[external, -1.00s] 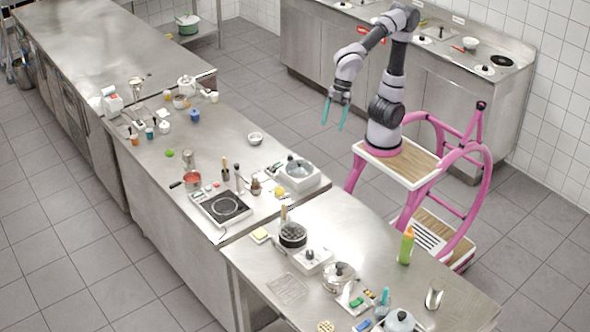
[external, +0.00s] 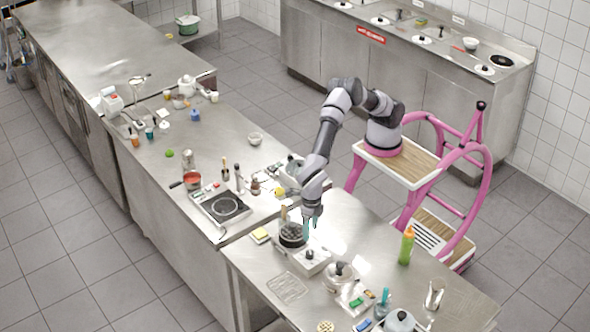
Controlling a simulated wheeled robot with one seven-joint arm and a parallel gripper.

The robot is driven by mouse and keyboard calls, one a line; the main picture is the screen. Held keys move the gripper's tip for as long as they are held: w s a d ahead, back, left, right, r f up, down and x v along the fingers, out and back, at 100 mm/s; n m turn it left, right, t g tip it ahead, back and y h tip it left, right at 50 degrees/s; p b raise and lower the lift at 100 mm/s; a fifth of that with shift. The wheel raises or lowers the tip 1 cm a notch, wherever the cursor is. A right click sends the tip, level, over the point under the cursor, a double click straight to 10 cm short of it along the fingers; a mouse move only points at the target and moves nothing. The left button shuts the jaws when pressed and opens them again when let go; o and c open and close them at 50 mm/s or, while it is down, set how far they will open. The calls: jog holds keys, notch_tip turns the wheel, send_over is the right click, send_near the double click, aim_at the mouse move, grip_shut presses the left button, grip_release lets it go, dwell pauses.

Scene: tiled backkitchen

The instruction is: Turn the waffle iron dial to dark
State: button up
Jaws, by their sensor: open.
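The waffle iron (external: 291,240) appears to be the round, dark-topped appliance on the near steel table, close to its left edge. A white box with a dark knob (external: 310,255) sits right beside it; I cannot tell whether this is part of the waffle iron or separate. The dial's setting marks are too small to read. My gripper (external: 309,228) has teal fingers, points down and is open, just above and to the right of the dark round top. I cannot tell whether the fingers touch anything. My forearm hides part of the white appliance on the counter behind.
A lidded pot (external: 339,274), a wire rack (external: 287,287), a yellow sponge (external: 260,235) and a green bottle (external: 406,246) stand around on the table. A hot plate (external: 222,206) sits on the adjoining counter. Bare steel lies between the pot and the green bottle.

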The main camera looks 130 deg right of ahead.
aim_at(310, 252)
notch_tip(310, 252, down, 11)
jog(key=shift+r, duration=0.1)
dwell(0.3)
grip_shut()
